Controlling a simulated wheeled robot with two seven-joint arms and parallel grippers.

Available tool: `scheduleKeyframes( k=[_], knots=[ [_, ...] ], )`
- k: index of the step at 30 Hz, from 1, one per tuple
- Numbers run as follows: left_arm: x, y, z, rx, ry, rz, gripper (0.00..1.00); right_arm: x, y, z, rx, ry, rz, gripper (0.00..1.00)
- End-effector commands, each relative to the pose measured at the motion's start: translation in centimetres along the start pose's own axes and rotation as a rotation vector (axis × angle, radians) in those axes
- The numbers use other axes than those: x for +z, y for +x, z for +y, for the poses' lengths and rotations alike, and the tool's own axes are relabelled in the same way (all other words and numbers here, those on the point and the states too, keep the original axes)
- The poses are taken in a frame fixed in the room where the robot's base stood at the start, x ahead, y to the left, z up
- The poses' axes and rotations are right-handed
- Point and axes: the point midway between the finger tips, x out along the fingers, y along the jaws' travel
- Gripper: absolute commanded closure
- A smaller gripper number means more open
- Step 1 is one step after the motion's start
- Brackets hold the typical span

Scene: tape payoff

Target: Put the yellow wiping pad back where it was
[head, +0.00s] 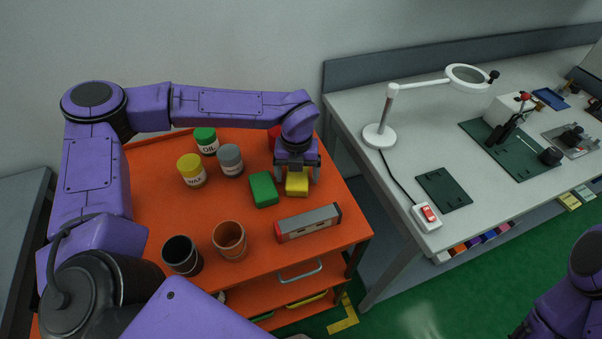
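The yellow wiping pad (297,186) lies on the orange top of the cart, right beside a green pad (263,189). My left gripper (297,177) points down over the yellow pad, with one finger on each side of it. The fingers are spread wider than the pad, and a thin gap seems to show on both sides. The far part of the pad is hidden under the gripper. My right gripper is out of view; only part of my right arm shows at the lower right.
Oil (206,141), wax (192,171) and grey-lidded (229,160) jars stand left of the gripper. A red thing is partly hidden behind it. A grey-and-red block (308,223), a brown cup (229,240) and a black cup (182,255) stand nearer. A workbench (360,97) with a lamp is right.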

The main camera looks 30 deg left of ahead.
Motion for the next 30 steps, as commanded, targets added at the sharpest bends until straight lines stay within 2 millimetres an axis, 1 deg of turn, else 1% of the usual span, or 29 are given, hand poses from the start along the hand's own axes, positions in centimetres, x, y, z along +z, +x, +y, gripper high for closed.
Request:
scheduleKeyframes(
  k=[5, 7, 8, 11, 18, 21, 25, 30],
  knots=[
    [0.0, -0.1, 0.0, 0.000, 0.000, 0.000, 0.14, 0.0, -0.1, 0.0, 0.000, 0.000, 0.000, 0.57],
    [0.0, -0.5, 0.0, -0.001, 0.000, -0.001, 0.14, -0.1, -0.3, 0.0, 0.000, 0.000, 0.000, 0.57],
    [0.1, -0.7, 0.0, -0.001, 0.000, -0.002, 0.14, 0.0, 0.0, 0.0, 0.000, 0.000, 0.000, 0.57],
    [0.1, -2.6, -0.1, -0.003, -0.001, -0.006, 0.14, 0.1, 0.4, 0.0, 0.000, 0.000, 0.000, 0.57],
    [0.1, -8.8, -0.1, -0.002, -0.001, -0.006, 0.14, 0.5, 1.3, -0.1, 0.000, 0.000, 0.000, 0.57],
    [0.1, -10.7, -0.1, -0.002, -0.001, -0.004, 0.14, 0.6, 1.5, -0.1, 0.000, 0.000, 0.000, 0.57],
    [0.1, -12.0, 0.0, 0.000, 0.000, -0.002, 0.14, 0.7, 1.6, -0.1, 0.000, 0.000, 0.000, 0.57],
    [0.0, -12.3, 0.0, 0.001, 0.000, 0.000, 0.14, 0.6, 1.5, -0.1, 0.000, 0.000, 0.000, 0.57]
  ],
)
